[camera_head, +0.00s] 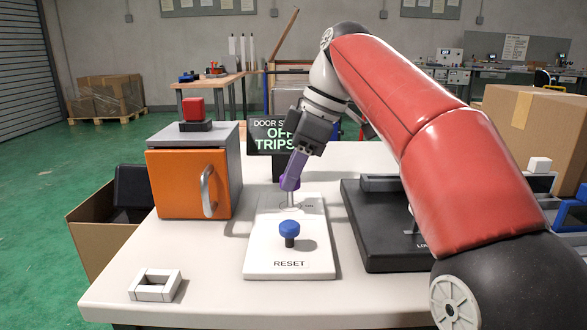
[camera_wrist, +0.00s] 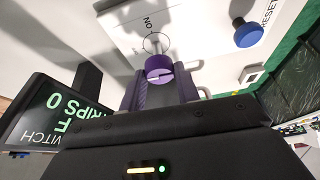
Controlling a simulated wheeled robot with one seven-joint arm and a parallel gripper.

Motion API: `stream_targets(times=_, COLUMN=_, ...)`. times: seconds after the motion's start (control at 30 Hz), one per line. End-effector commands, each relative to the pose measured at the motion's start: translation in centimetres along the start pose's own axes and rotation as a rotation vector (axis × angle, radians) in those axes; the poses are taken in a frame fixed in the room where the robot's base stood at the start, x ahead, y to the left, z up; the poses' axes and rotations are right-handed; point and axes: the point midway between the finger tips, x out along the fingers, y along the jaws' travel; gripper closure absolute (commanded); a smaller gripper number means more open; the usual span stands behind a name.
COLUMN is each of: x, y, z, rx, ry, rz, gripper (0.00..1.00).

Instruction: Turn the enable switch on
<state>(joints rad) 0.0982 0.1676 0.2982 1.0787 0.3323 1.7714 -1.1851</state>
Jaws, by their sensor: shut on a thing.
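The enable switch is a metal stem (camera_head: 291,200) with a purple knob on a white panel (camera_head: 262,239). The purple knob (camera_wrist: 159,68) shows between the fingers in the wrist view, with a ring mark and the word ON on the panel beyond it. My gripper (camera_head: 291,181) comes down from above, and its purple fingers are shut on the knob; it also shows in the wrist view (camera_wrist: 160,80). The fingers partly hide the knob in the head view. I cannot tell the lever's exact position.
A blue RESET button (camera_head: 289,229) stands nearer on the same panel. An orange-doored box (camera_head: 190,184) is to the left, a black panel (camera_head: 380,240) to the right. A display (camera_head: 268,135) behind reads OFF and TRIPS. A white frame (camera_head: 155,285) lies front left.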

Motion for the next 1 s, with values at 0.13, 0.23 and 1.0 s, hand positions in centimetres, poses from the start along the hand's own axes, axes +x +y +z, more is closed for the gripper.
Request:
stream_targets(times=0.13, x=-0.08, y=-0.14, z=-0.04, rx=0.084, ry=0.0, rz=0.036, gripper=0.91)
stream_targets(times=0.23, x=-0.06, y=-0.2, z=-0.08, rx=0.159, ry=0.0, rz=0.067, gripper=0.91)
stream_targets(times=1.0, x=-0.02, y=-0.54, z=-0.31, rx=0.831, ry=0.0, rz=0.347, gripper=0.91)
